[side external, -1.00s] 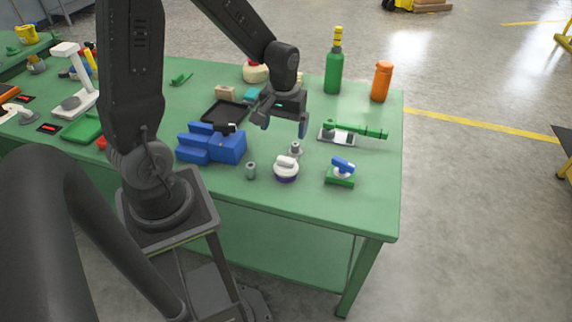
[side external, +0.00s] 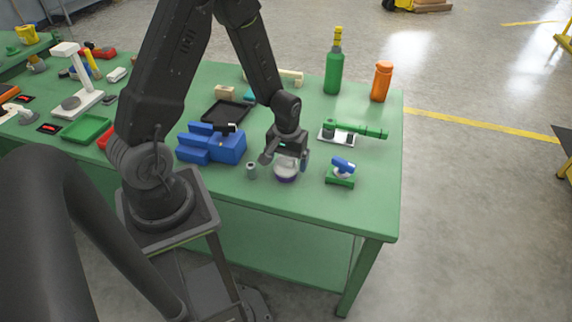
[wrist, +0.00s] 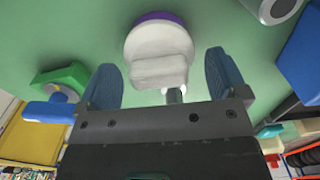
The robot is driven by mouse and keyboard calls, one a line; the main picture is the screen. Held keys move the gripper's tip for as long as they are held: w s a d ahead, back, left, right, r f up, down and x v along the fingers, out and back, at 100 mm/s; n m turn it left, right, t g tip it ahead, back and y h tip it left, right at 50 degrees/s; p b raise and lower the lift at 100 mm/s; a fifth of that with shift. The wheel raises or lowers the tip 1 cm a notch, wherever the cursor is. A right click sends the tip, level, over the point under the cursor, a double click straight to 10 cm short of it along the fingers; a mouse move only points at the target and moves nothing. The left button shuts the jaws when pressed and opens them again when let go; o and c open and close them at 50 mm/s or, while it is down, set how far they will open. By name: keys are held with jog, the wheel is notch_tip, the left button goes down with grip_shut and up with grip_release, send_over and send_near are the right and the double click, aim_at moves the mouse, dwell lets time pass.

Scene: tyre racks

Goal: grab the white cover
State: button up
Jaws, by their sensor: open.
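The white cover (side external: 286,167) is a round white piece with a raised bar-shaped handle and a purple underside, standing on the green table near its front edge. It also shows in the wrist view (wrist: 155,42), at the top middle. My gripper (side external: 285,161) is open and low over the cover. In the wrist view its two blue-grey fingers (wrist: 168,85) stand apart, one on each side of the cover's handle. No contact between fingers and handle shows. In the side view my gripper hides part of the cover's top.
A small grey cylinder (side external: 251,170) stands just left of the cover, and a blue vise (side external: 212,145) is farther left. A green block with a blue-handled valve (side external: 341,173) is to the right. A green tool on a pale plate (side external: 352,132) lies behind right.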

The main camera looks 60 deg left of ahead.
jog(key=c, duration=0.9)
jog(key=shift+c, duration=0.2)
jog(key=shift+r, duration=0.1)
